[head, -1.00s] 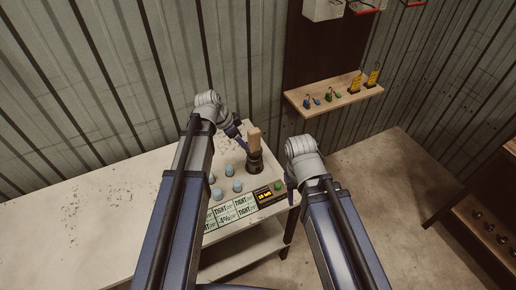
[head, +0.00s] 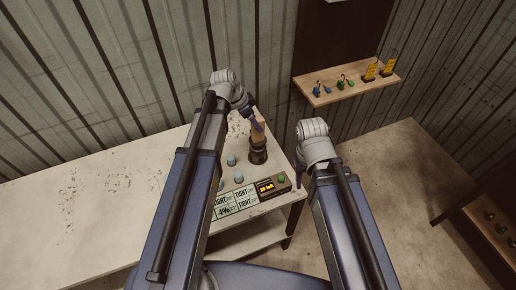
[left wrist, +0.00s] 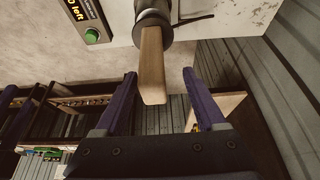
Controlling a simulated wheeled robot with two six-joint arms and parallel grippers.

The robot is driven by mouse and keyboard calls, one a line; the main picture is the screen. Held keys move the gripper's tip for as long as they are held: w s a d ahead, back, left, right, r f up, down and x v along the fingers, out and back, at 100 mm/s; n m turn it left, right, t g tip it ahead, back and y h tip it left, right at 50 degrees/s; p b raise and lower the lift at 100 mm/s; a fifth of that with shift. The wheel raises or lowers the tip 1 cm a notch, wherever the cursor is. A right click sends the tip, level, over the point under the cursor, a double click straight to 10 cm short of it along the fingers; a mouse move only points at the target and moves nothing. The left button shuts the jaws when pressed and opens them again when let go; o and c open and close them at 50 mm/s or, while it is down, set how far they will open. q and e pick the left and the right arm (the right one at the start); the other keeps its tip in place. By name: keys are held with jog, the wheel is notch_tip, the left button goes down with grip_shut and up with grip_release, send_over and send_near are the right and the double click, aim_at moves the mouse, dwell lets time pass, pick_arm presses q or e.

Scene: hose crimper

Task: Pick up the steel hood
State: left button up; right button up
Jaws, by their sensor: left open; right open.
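No steel hood can be made out with certainty in either view. My left gripper (head: 256,122) is at the upper end of a wooden handle (head: 258,137) that stands up from a dark round crimper head (head: 258,155) on the bench. In the left wrist view the two open fingers of my left gripper (left wrist: 158,74) lie on either side of the handle's end (left wrist: 152,65), with gaps on both sides. My right gripper (head: 299,174) is near the bench's right end, mostly hidden by its own wrist.
A wall shelf (head: 345,88) holds small blue, green and yellow items. A shelf with small dark items (head: 492,217) stands at right.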

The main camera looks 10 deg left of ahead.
aim_at(258, 140)
pick_arm(q)
jog(key=shift+s+d+f+b, duration=0.1)
jog(key=shift+d+f+b, duration=0.1)
jog(key=shift+f+b, duration=0.25)
jog(key=b+x, duration=0.3)
jog(key=x, duration=0.1)
jog(key=shift+s+d+f+b, duration=0.1)
jog(key=shift+d+b, duration=0.1)
jog(key=shift+b, duration=0.2)
jog(key=shift+c, duration=0.3)
grip_shut()
dwell(0.5)
